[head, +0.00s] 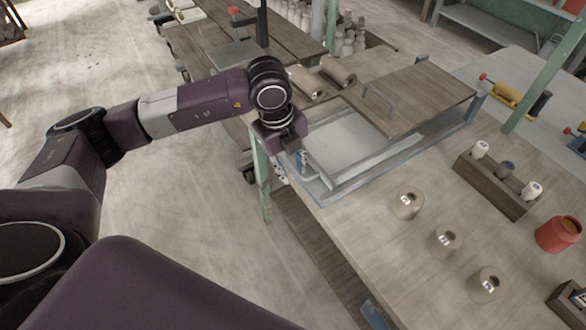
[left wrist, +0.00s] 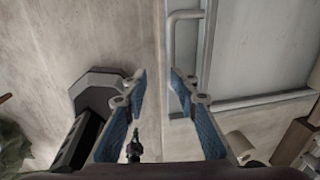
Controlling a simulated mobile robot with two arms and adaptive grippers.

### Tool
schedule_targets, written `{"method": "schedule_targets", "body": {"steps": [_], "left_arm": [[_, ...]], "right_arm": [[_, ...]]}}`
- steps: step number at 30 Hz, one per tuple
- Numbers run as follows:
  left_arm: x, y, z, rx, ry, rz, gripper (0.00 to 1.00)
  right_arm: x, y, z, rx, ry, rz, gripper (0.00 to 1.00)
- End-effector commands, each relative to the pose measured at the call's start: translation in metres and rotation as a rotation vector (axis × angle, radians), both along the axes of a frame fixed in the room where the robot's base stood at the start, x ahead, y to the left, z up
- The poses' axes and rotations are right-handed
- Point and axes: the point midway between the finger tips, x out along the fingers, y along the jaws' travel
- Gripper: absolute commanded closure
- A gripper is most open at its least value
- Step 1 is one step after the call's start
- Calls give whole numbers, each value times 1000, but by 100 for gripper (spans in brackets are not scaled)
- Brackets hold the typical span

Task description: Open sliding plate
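A pale grey plate (head: 350,138) lies in a blue-grey frame (head: 375,173) on the bench, partly under a brown wooden board (head: 425,92) with a curved grey handle (head: 376,98). The plate also shows in the left wrist view (left wrist: 240,50), with a pale bar handle (left wrist: 172,40) at its edge. I cannot tell which panel is the sliding plate. My left gripper (head: 290,162) is at the frame's near left end. In the left wrist view its blue-padded fingers (left wrist: 157,78) are apart and empty, short of the pale handle. My right gripper is not in view.
Several clay cylinders (head: 445,238) stand on the bench right of the frame. A dark wooden holder (head: 490,187) with white and dark pieces and a red pot (head: 558,234) are further right. A green post (head: 540,75) rises behind. Open floor (head: 180,240) is at the left.

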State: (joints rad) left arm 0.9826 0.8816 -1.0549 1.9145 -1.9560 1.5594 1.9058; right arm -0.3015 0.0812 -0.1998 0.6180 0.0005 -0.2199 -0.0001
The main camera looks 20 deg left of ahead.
Motion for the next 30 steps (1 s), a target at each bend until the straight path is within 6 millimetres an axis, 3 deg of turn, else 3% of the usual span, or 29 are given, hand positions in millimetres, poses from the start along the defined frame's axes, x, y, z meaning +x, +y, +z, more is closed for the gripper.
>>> {"method": "schedule_targets", "body": {"steps": [9,15,28,30], "left_arm": [[-8,6,68,-1,-11,1,74],[-12,9,99,-2,-10,2,74],[-15,10,110,-1,-7,2,74],[-15,9,109,-4,-6,-2,82]], "right_arm": [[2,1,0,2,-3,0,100],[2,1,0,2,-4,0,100],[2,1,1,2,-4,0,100],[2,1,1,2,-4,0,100]]}}
